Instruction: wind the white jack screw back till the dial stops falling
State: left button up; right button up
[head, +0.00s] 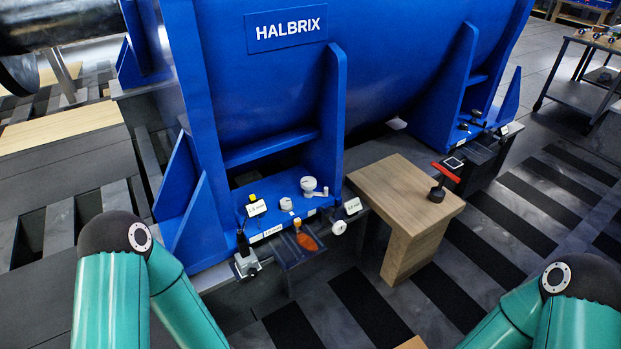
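A small white round knob (339,227), which looks like the white jack screw, sticks out at the front of the motor foot below a white label card (353,205). White capped parts (309,185) also stand on the foot plate, so I cannot be sure which is the screw. A small grey metal device with a black post (246,262) is at the left front corner of the foot. I cannot make out a dial face or reading. Only teal links of my two arms show, at lower left and lower right. Both grippers are out of view.
The blue HALBRIX motor (286,27) fills the centre. Striped floor (370,300) is clear in front.

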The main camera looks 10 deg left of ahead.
aim_at(308, 184)
jog(key=z, duration=0.2)
jog(key=i, duration=0.75)
jog(key=u, duration=1.2)
